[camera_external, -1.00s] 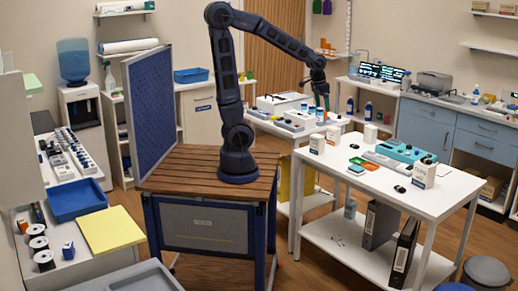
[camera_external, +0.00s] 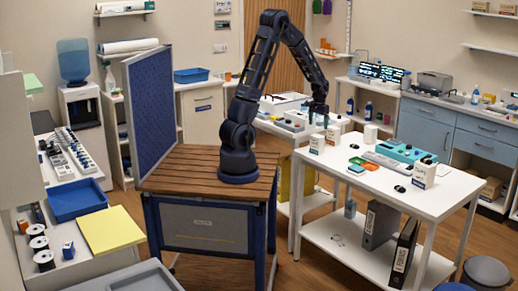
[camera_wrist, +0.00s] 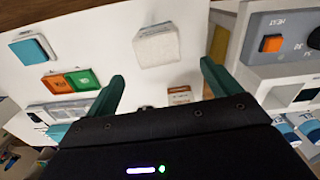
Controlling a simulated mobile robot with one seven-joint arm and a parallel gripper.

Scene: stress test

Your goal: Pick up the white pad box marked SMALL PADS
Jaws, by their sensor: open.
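My gripper (camera_external: 318,122) is open and empty, pointing down near the white table's far left corner. In the wrist view its green fingers (camera_wrist: 162,69) are spread wide. A plain white box top (camera_wrist: 157,45) lies beyond and between the fingertips, apart from them. A white box with an orange label (camera_wrist: 180,95) shows closer to the palm, partly hidden by it. In the external view, white boxes stand near that corner: one at the left edge (camera_external: 317,144) and one behind it (camera_external: 333,134). No lettering is readable, so I cannot tell which says SMALL PADS.
On the white table (camera_external: 400,200) are a plain white block (camera_external: 370,134), a teal device (camera_external: 402,152), another labelled box (camera_external: 424,175) and small coloured items (camera_external: 358,166). An instrument bench (camera_wrist: 285,60) adjoins the right side in the wrist view.

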